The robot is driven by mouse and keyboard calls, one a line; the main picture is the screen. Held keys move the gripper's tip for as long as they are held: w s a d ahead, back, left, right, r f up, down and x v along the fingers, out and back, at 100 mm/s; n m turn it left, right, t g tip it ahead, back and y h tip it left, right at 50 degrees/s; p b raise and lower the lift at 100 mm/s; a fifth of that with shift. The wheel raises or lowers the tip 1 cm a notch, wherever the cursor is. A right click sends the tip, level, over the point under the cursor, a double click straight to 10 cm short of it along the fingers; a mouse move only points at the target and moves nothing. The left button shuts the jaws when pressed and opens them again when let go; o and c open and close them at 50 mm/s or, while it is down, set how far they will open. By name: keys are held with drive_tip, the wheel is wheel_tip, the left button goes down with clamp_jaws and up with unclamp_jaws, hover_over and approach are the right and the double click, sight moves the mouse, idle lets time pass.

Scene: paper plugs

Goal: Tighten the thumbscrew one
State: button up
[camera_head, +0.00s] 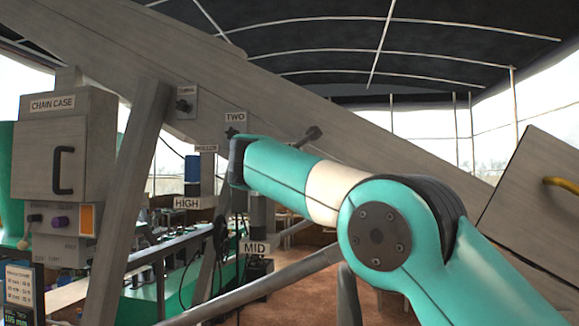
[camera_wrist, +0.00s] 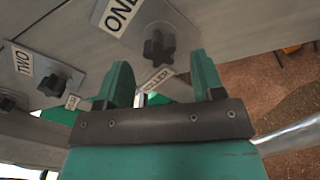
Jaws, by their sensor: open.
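Thumbscrew one (camera_wrist: 158,47) is a dark star-shaped knob on a grey plate under the label ONE (camera_wrist: 118,12) in the wrist view. My gripper (camera_wrist: 160,64) is open, with two green fingers pointing up toward the plate. The knob appears between the fingertips, just beyond them. Nothing is held, and I cannot tell whether a finger touches it. In the head view my arm (camera_head: 335,190) reaches left. The fingers and thumbscrew one cannot be made out there.
Thumbscrew two (camera_wrist: 52,85) is left of my gripper, with another dark knob (camera_wrist: 6,102) farther left. A ROLLER label (camera_wrist: 157,79) shows between my fingers. The sloping grey beam (camera_head: 230,85), a chain case (camera_head: 62,150) and a slanted post (camera_head: 128,200) stand around the arm.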

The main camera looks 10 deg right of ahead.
drive_tip(key=shift+x, duration=1.5)
drive_tip(key=c, duration=0.9)
drive_tip(key=m, duration=2.5)
drive_tip(key=shift+b, duration=0.3)
